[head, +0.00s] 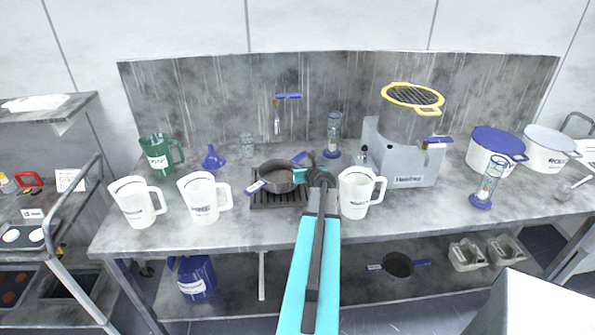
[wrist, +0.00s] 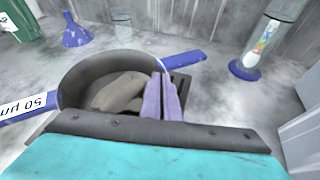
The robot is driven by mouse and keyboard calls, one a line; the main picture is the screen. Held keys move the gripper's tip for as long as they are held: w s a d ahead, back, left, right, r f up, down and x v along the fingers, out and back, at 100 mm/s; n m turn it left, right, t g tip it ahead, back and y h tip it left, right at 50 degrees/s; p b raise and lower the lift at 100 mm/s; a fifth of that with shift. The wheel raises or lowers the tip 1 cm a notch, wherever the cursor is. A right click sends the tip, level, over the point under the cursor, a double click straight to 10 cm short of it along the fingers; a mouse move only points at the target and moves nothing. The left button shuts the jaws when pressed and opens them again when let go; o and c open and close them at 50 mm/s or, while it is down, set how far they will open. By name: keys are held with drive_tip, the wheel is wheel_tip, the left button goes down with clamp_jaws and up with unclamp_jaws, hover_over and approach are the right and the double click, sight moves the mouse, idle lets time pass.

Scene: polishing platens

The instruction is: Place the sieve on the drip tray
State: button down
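The sieve (head: 275,180) is a dark round pan with two blue handles, one with a white label reading 50 µm. It is at or just above the black slatted drip tray (head: 278,201) on the bench; I cannot tell if it rests fully. In the wrist view the sieve (wrist: 85,75) holds brownish-grey lumps, and an edge of the drip tray (wrist: 181,82) shows beside it. My gripper (head: 300,176) is at the sieve's right side. In the wrist view its lavender fingers (wrist: 161,98) are close together at the rim, apparently with the wall between them.
White jugs (head: 203,198) stand left of the tray, and another white jug (head: 357,193) stands close right of my arm. A grey machine (head: 402,150) with a yellow-rimmed drum stands further right. A blue funnel (head: 213,158) is behind left. Another dark pan (head: 397,265) is on the lower shelf.

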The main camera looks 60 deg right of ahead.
drive_tip(key=shift+f, duration=0.55)
drive_tip(key=shift+f, duration=0.15)
drive_tip(key=c, duration=2)
unclamp_jaws()
drive_tip(key=shift+r, duration=0.2)
drive_tip(key=shift+b+v, duration=0.45)
drive_tip(key=shift+v, duration=1.15)
drive_tip(key=shift+b+v, duration=0.95)
drive_tip(key=shift+v, duration=3.45)
